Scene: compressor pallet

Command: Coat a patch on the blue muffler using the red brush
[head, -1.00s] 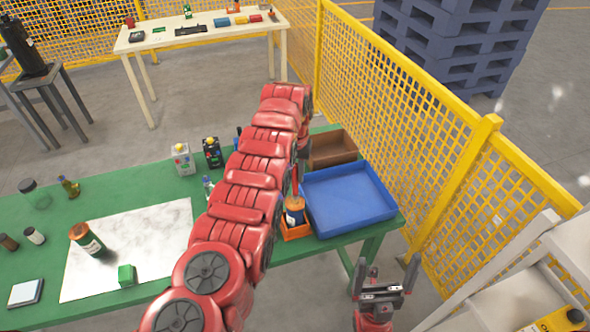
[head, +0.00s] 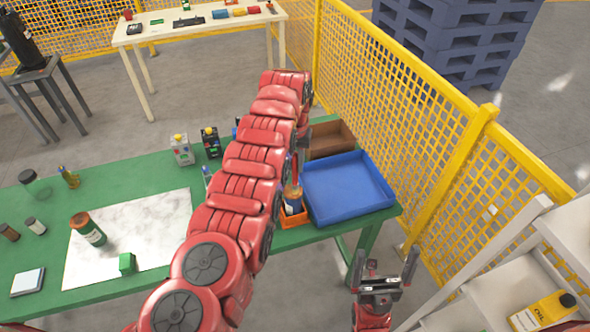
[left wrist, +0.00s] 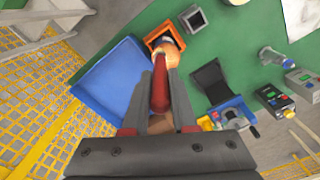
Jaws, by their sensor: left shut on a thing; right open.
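My left gripper (left wrist: 160,88) is shut on the red brush (left wrist: 160,95), whose red handle shows between the fingers. The brush points at a tin (left wrist: 167,50) standing in a small orange bin (left wrist: 178,33); whether its tip is inside the tin I cannot tell. In the head view my red left arm hides most of the left gripper; the tin (head: 293,201) and orange bin (head: 297,218) show just beside it. A small blue piece (head: 221,23) on the far table may be the blue muffler. My right gripper (head: 383,265) is open and empty in front of the green table.
A yellow mesh fence (head: 400,110) stands on the right, above white shelves (head: 500,265).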

